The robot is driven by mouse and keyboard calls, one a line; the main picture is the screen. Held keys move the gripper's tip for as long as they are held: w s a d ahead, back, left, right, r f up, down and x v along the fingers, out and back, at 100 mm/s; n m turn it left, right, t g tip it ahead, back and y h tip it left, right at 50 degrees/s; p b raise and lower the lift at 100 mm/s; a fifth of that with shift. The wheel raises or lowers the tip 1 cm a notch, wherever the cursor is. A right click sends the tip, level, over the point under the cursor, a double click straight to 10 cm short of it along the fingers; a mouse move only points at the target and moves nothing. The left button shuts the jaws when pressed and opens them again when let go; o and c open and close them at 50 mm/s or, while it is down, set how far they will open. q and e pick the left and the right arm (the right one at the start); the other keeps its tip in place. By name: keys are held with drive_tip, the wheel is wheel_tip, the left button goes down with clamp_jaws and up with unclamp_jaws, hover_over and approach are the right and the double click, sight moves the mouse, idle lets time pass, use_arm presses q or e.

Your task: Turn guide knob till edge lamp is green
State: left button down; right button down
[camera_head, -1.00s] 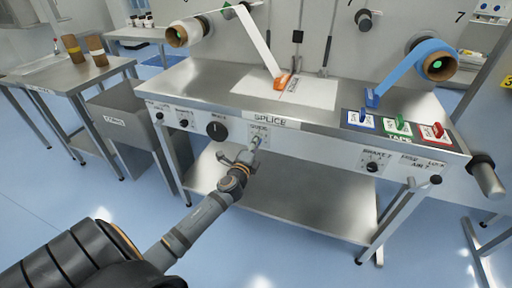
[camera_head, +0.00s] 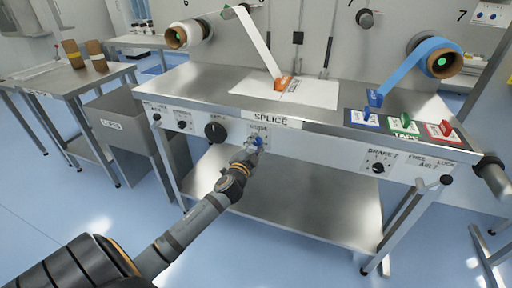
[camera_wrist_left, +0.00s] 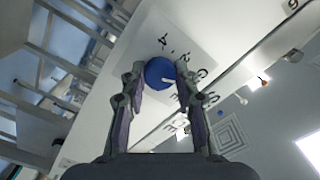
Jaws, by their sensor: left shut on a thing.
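The guide knob (camera_head: 257,141) is on the bench's front panel below the SPLICE label, under a small GUIDE label. My left gripper (camera_head: 250,152) reaches up from the lower left. Its two fingers (camera_wrist_left: 160,84) sit on either side of the knob and are shut on it. They partly hide the knob in the head view. I cannot pick out the edge lamp with certainty. My right gripper is not in view.
A large black knob (camera_head: 215,131) is left of the guide knob. A BRAKE 2 knob (camera_head: 378,168) is farther right. The steel bench (camera_head: 215,80) carries a white web and blue, green and red tape blocks (camera_head: 404,122). A lower shelf (camera_head: 290,195) juts out below.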

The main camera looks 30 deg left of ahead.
use_arm(q)
drive_tip(key=shift+f+n, duration=0.1)
drive_tip(key=shift+n, duration=0.5)
drive_tip(key=c, duration=1)
unclamp_jaws()
drive_tip(key=v, duration=1.2)
